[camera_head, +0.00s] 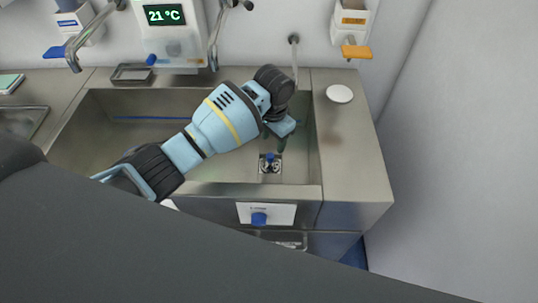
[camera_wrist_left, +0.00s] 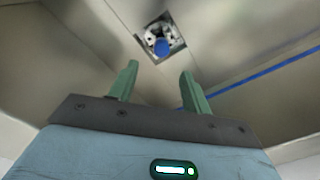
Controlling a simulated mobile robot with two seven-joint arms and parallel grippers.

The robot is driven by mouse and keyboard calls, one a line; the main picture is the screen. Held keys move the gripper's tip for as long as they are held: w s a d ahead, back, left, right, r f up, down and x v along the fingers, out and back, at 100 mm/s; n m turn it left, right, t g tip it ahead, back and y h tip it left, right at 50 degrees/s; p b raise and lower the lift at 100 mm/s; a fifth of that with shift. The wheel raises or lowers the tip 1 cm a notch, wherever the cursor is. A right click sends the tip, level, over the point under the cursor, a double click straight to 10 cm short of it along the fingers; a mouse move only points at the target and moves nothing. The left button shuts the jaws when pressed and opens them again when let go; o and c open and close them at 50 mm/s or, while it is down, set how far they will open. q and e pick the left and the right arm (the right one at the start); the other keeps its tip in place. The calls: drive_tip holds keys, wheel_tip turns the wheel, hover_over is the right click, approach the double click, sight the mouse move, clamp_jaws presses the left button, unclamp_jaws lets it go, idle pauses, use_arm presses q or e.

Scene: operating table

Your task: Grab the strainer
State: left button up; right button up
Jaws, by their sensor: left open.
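The strainer (camera_head: 270,166) sits in the square drain recess at the bottom of the sink (camera_head: 205,188). It is metallic with a blue knob on top. In the left wrist view the strainer (camera_wrist_left: 161,44) lies beyond the fingertips, near the top middle, and is fully uncovered. My left gripper (camera_head: 274,143) points down into the sink, above and slightly behind the strainer. Its green fingers (camera_wrist_left: 159,72) are apart with nothing between them. The fingers do not appear to touch the strainer. My right gripper is not in view.
Sink walls surround my left gripper, with a steel counter (camera_head: 350,150) at the right holding a white round disc (camera_head: 339,93). Faucets (camera_head: 214,45) and a thin pipe (camera_head: 294,60) stand behind the sink. A blue line (camera_wrist_left: 265,66) runs along the sink wall.

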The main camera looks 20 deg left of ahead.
sight(270, 155)
use_arm(q)
drive_tip(key=shift+s+r+g, duration=0.15)
drive_tip(key=shift+s+g, duration=0.15)
drive_tip(key=shift+f, duration=0.3)
drive_tip(key=shift+a+f+b, duration=0.2)
drive_tip(key=shift+f+b, duration=0.1)
drive_tip(key=shift+f, duration=1.55)
drive_tip(key=shift+a+f+b, duration=0.15)
drive_tip(key=shift+f+b, duration=0.1)
drive_tip(key=shift+f, duration=1.55)
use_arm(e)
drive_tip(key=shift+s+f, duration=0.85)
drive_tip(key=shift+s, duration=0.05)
use_arm(q)
clamp_jaws()
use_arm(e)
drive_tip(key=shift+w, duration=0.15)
use_arm(q)
drive_tip(key=shift+r, duration=0.1)
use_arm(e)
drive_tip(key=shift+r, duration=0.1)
